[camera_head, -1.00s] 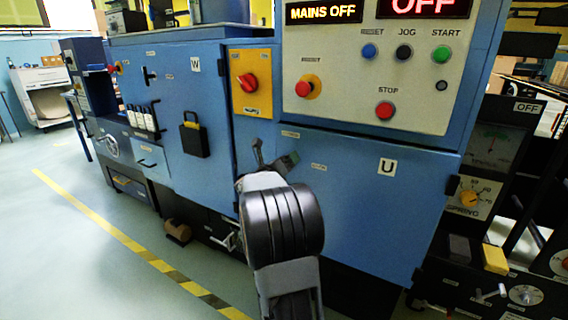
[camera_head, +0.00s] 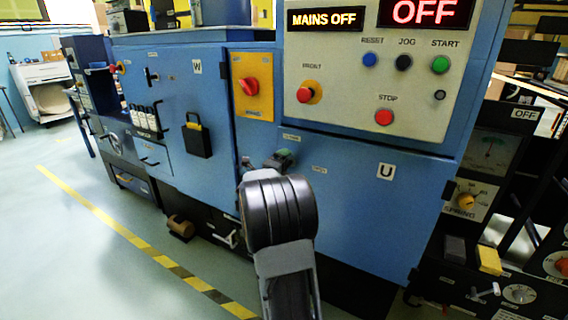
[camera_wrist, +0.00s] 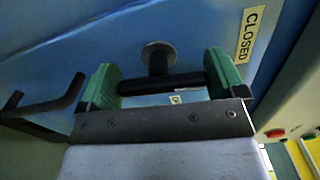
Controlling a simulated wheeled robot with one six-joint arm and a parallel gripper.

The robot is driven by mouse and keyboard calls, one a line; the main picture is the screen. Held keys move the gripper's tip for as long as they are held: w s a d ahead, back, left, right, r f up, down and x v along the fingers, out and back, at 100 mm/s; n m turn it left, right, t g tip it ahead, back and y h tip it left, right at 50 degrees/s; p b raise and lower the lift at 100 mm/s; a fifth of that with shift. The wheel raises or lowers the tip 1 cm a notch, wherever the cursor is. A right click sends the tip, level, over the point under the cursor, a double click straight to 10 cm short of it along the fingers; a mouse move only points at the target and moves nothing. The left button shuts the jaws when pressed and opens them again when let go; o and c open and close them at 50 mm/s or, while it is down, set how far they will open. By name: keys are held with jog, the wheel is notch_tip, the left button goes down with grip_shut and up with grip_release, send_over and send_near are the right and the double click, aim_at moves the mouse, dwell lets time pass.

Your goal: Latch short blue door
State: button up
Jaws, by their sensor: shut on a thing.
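The short blue door (camera_head: 350,200), marked U, sits below the control panel and looks flush with the cabinet front. Its dark T-shaped latch handle (camera_wrist: 160,85) shows in the wrist view, on a round stem against the blue door. My gripper (camera_wrist: 163,84) has its two green pads at the ends of the handle's bar and is shut on it. A "CLOSED" label (camera_wrist: 248,35) is right of the handle; the bar lies roughly crosswise to its lettering. In the head view my gripper (camera_head: 282,158) is at the door's upper left, and my wrist hides the handle.
A taller blue door (camera_head: 185,100), marked W, with a black padlock-like piece (camera_head: 197,138), is to the left. The control panel (camera_head: 370,75) with push buttons is just above. A dark bar handle (camera_wrist: 40,108) is left of my gripper. Floor on the left is open.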

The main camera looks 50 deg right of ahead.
jog(key=shift+n, duration=0.7)
jog(key=o, duration=0.6)
jog(key=shift+w, duration=0.1)
jog(key=shift+o, duration=0.2)
jog(key=p+v, duration=0.2)
jog(key=v, duration=1.2)
jog(key=shift+p, duration=0.35)
jog(key=shift+f, duration=0.1)
